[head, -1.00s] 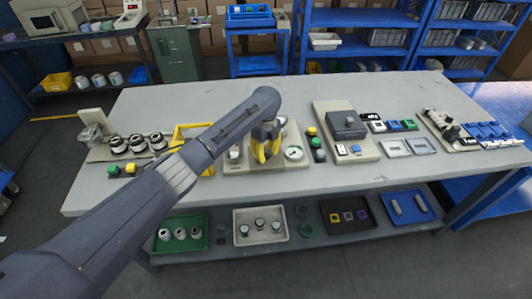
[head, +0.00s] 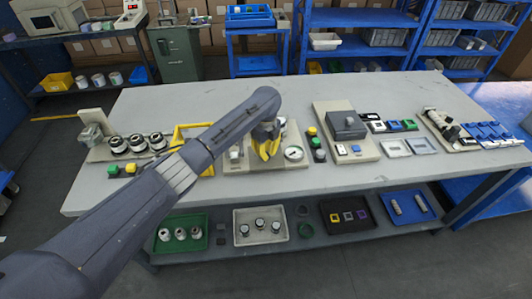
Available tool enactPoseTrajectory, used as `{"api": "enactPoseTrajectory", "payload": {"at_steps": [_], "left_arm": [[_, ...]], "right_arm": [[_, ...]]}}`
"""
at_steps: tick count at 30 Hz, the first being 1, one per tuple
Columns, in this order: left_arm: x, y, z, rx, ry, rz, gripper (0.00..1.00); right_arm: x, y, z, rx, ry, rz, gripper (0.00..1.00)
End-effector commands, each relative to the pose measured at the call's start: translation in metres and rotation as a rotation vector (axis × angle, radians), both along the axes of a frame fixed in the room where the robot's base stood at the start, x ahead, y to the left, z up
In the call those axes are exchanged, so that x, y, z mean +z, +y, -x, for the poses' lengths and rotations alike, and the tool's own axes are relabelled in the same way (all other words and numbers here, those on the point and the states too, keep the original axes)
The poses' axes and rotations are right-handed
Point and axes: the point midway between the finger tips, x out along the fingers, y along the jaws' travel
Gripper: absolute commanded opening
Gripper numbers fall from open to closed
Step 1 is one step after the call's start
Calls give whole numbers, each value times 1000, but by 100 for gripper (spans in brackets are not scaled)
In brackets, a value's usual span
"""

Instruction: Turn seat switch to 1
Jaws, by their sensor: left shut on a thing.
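My left gripper (head: 266,149) has yellow fingers and points down over the beige station plate (head: 238,165) in the middle of the table. It is shut on a small part there, which the fingers and my arm hide. I cannot make out the seat switch itself or its position marks. A round white gauge (head: 294,153) is on the same plate, just right of the fingers. My right gripper is not in view.
A control strip with yellow, green and dark buttons (head: 316,145) is right of the plate. Farther right is a grey box (head: 346,125) on a beige base. A yellow frame (head: 181,134) stands left, partly behind my arm. The table's back is clear.

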Motion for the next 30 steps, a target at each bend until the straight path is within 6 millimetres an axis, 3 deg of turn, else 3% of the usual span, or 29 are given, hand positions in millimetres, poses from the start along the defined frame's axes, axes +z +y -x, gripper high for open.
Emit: {"api": "enactPoseTrajectory", "payload": {"at_steps": [18, 30], "left_arm": [[-1, 0, 0, 416, 1, -1, 0], [-1, 0, 0, 574, 1, 0, 0]], "right_arm": [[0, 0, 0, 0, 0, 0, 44], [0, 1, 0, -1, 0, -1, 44]]}}
